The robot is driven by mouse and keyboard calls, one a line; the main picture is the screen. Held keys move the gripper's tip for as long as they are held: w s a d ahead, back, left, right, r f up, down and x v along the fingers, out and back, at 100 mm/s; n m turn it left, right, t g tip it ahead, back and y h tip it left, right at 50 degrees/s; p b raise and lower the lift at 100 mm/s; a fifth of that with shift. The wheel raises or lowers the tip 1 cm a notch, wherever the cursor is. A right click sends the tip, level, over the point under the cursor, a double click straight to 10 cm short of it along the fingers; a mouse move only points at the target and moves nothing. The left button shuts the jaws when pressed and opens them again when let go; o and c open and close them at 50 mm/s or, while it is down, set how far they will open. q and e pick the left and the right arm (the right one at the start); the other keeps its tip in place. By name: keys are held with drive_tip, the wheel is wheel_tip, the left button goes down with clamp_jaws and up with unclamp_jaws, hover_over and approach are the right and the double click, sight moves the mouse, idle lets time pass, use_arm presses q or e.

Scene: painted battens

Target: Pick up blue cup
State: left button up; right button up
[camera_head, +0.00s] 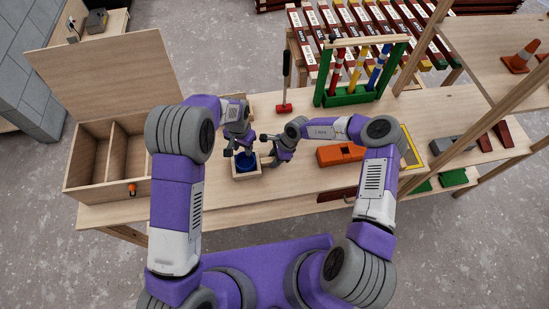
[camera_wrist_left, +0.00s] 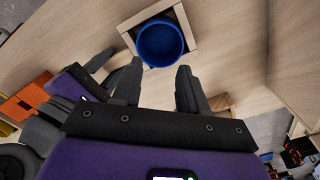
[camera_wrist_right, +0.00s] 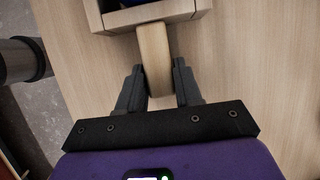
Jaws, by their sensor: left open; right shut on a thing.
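The blue cup (camera_head: 245,162) stands in a small square wooden tray (camera_head: 247,176) on the workbench. In the left wrist view the cup (camera_wrist_left: 160,42) shows its open, empty-looking top inside the tray's rim (camera_wrist_left: 188,28). My left gripper (camera_head: 242,150) is above the cup, fingers apart. In its wrist view the fingertips (camera_wrist_left: 157,75) lie just short of the cup, with nothing between them. My right gripper (camera_head: 268,162) is to the right of the tray. In its wrist view the fingers (camera_wrist_right: 155,88) are shut on the tray's wooden handle (camera_wrist_right: 153,58).
A lidded wooden box (camera_head: 97,177) stands open at left. A red-headed mallet (camera_head: 284,108) and a green rack (camera_head: 350,97) with coloured battens stand behind. An orange case (camera_head: 341,153) lies at right, beside a shelf frame. Bare bench lies between the mallet and rack.

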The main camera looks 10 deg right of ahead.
use_arm(q)
drive_tip(key=shift+w+a+r, duration=0.1)
drive_tip(key=shift+a+r, duration=0.05)
drive_tip(key=shift+c, duration=0.9)
drive_tip(key=n, duration=0.3)
hover_over(246, 163)
drive_tip(key=a, duration=0.3)
wheel_tip(246, 163, down, 9)
drive_tip(key=shift+r, duration=0.1)
clamp_jaws()
